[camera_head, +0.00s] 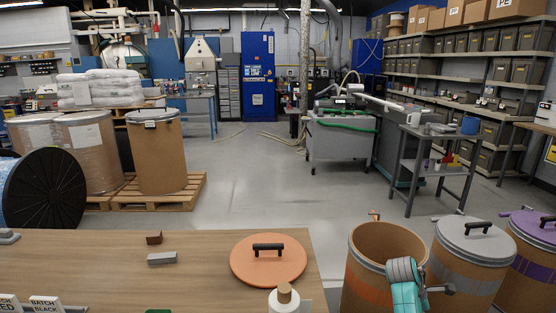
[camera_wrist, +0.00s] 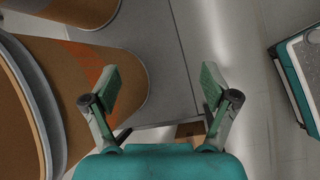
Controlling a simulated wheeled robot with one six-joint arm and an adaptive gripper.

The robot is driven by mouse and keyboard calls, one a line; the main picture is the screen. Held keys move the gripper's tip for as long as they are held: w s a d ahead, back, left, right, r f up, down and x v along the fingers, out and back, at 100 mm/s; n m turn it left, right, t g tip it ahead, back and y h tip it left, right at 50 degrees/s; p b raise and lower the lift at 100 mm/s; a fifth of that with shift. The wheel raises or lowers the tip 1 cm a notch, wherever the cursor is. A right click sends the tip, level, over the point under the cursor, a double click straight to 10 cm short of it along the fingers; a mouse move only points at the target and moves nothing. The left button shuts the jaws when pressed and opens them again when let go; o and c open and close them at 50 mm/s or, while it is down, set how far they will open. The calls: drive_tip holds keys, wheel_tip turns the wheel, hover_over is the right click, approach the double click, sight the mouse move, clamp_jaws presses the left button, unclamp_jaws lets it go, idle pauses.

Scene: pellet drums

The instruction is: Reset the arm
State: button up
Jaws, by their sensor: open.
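My gripper (camera_wrist: 159,85) is open in the wrist view, with its two fingers wide apart and nothing between them. A teal part of my arm shows in the head view in front of the open drum (camera_head: 368,270), hiding some of its right side. That drum is brown with an orange band and has no lid on. An orange lid (camera_head: 285,265) with a black handle lies flat on the wooden table, left of the drum. In the wrist view a brown drum with an orange band (camera_wrist: 108,55) lies beyond the left finger, apart from it.
A grey-lidded drum (camera_head: 462,242) and a purple-lidded drum (camera_head: 535,226) stand right of the open one. The wooden table (camera_head: 210,245) holds small blocks, batch signs and a white bottle (camera_head: 277,303). A work cart (camera_head: 438,133) stands behind. The middle floor (camera_head: 270,190) is clear.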

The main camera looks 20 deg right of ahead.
drive_tip(key=s+a+f+m+t+y, duration=0.1)
drive_tip(key=s+a+f+t, duration=0.2)
drive_tip(key=s+a+f, duration=0.5)
drive_tip(key=s+a+f+m+t, duration=0.1)
drive_tip(key=s+a+f+t, duration=0.25)
drive_tip(key=a+f, duration=0.8)
drive_tip(key=s+a+r+m+t+y, duration=0.2)
drive_tip(key=s+a+r+m+t, duration=0.15)
drive_tip(key=s+a, duration=0.9)
drive_tip(key=s+a+r+m+t+y, duration=0.1)
drive_tip(key=s+a+r+m+t, duration=0.2)
drive_tip(key=s+r, duration=0.6)
drive_tip(key=s+a+r+m+t+y, duration=0.2)
drive_tip(key=s+a+r, duration=0.4)
drive_tip(key=r, duration=0.8)
drive_tip(key=s+m, duration=0.1)
drive_tip(key=s, duration=0.1)
drive_tip(key=shift+s+t+y, duration=0.3)
drive_tip(key=shift+s+t, duration=0.05)
drive_tip(key=shift+t, duration=0.05)
